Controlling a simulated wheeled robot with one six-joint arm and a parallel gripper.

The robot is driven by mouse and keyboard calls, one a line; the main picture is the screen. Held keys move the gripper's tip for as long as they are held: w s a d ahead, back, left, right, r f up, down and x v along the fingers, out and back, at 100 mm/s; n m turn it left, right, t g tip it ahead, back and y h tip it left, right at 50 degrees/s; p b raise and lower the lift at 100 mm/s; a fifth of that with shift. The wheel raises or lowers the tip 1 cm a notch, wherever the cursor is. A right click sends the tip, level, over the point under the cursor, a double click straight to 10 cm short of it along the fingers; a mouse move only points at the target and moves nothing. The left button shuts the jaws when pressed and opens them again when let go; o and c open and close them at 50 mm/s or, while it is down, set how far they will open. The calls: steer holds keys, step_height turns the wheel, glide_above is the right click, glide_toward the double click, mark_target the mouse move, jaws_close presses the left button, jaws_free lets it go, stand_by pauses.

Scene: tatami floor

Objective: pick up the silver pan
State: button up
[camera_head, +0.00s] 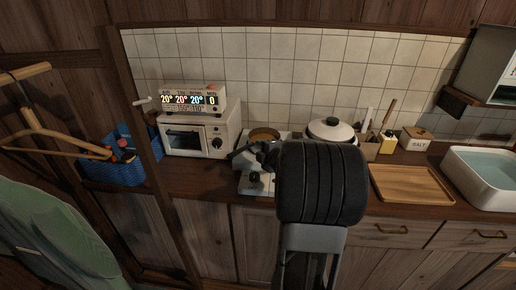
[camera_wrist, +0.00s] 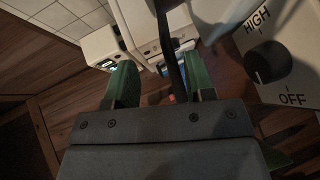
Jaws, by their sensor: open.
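A round pan (camera_head: 264,134) with brownish contents or interior sits on the stove, partly hidden behind my gripper and arm. Its dark handle (camera_head: 241,151) points left and toward the front. My gripper (camera_head: 266,154) is at the front of the stove, close to the handle. In the wrist view my gripper (camera_wrist: 161,82) has its two green fingers apart. A dark bar (camera_wrist: 168,40), which looks like the pan handle, runs between them from the top edge. I cannot tell whether it touches either finger. The pan's bowl is not clear in the wrist view.
The stove (camera_head: 253,187) has a knob marked HIGH and OFF (camera_wrist: 268,62) close to the right of my gripper. A toaster oven (camera_head: 192,138) stands left and a lidded pot (camera_head: 331,130) right. A wooden tray (camera_head: 411,184) and a sink basin (camera_head: 484,181) lie farther right.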

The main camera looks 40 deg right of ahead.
mark_target(251, 146)
steer(key=x, duration=0.3)
steer(key=shift+w+f, duration=0.1)
steer(key=shift+w, duration=0.05)
steer(key=shift+f+b+x, duration=0.2)
steer(key=shift+b+x, duration=0.15)
steer(key=shift+x, duration=2.25)
steer(key=shift+a, duration=0.1)
steer(key=shift+c, duration=0.4)
jaws_close()
